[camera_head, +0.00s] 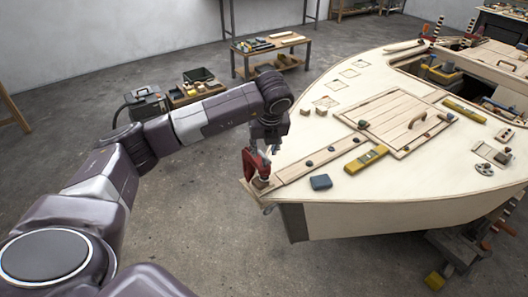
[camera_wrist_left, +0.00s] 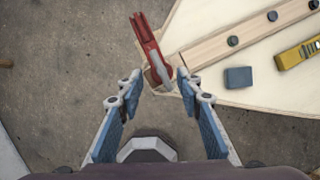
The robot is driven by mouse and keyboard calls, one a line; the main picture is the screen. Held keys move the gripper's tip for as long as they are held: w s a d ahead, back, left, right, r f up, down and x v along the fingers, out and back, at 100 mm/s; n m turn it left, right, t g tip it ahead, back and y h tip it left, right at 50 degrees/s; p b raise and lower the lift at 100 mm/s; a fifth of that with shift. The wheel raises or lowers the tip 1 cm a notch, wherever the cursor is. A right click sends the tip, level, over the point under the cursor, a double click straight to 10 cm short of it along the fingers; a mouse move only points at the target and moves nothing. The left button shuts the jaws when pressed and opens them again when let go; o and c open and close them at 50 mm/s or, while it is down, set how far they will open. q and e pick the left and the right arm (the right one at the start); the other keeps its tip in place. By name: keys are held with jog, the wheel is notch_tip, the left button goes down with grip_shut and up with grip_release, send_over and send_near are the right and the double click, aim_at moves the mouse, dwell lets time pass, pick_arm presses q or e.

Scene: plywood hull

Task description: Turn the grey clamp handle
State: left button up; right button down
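A red clamp (camera_head: 255,164) sits at the pointed tip of the plywood hull (camera_head: 400,201). In the left wrist view the red clamp (camera_wrist_left: 145,42) lies ahead of the fingertips, with a small grey handle part (camera_wrist_left: 158,66) on it. My left gripper (camera_head: 271,148) is just above and beside the clamp in the head view. In the left wrist view its two blue-padded fingers (camera_wrist_left: 160,88) are spread wide, with nothing between the pads; the clamp's lower end lies just beyond the fingertips. The clamp's lower side is hidden. My right gripper is not in view.
A blue block (camera_head: 321,182) and a yellow level (camera_head: 366,158) lie on the deck near the clamp. A wooden strip with dark knobs (camera_head: 309,164) runs back from the tip. Open concrete floor surrounds the hull; a tool bench (camera_head: 270,50) stands behind.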

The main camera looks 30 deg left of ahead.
aim_at(264, 156)
pick_arm(q)
jog(key=shift+p+x, duration=0.35)
jog(key=shift+x, duration=1.5)
grip_shut()
